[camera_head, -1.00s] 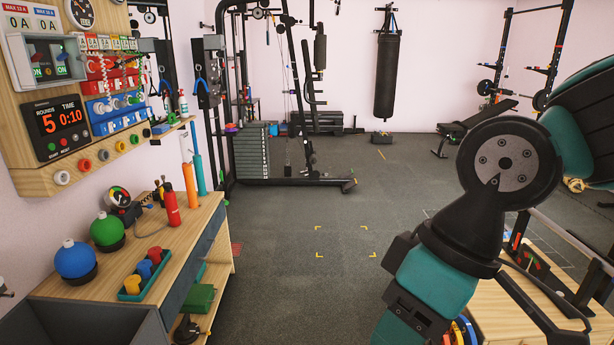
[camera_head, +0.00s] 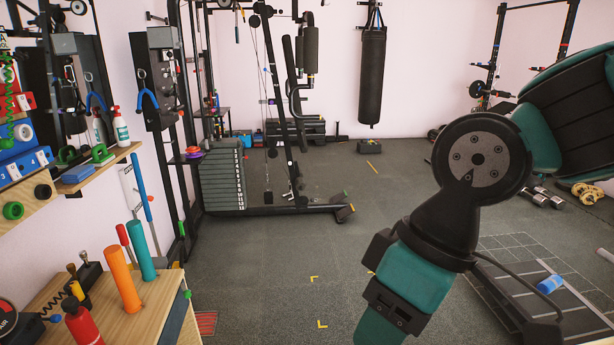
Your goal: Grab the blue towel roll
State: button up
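A small blue roll (camera_head: 550,284), likely the blue towel roll, lies on its side on a dark low bench (camera_head: 590,318) at the lower right. My own arm stands in front, to the left of the roll, and covers part of the bench. The arm runs out of the picture at the bottom and right, so my gripper does not show.
A wooden cabinet (camera_head: 150,318) at the lower left holds upright orange (camera_head: 122,281) and teal (camera_head: 140,251) rolls. A weight machine (camera_head: 224,176) stands behind. A punching bag (camera_head: 371,76) hangs at the back. Dumbbells (camera_head: 543,198) lie at the right. The middle floor is clear.

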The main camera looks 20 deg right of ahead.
aim_at(550, 285)
jog(key=z, duration=0.2)
jog(key=i, duration=1.95)
jog(key=z, duration=1.25)
jog(key=i, duration=1.95)
jog(key=z, duration=1.3)
jog(key=i, duration=0.9)
jog(key=z, duration=0.2)
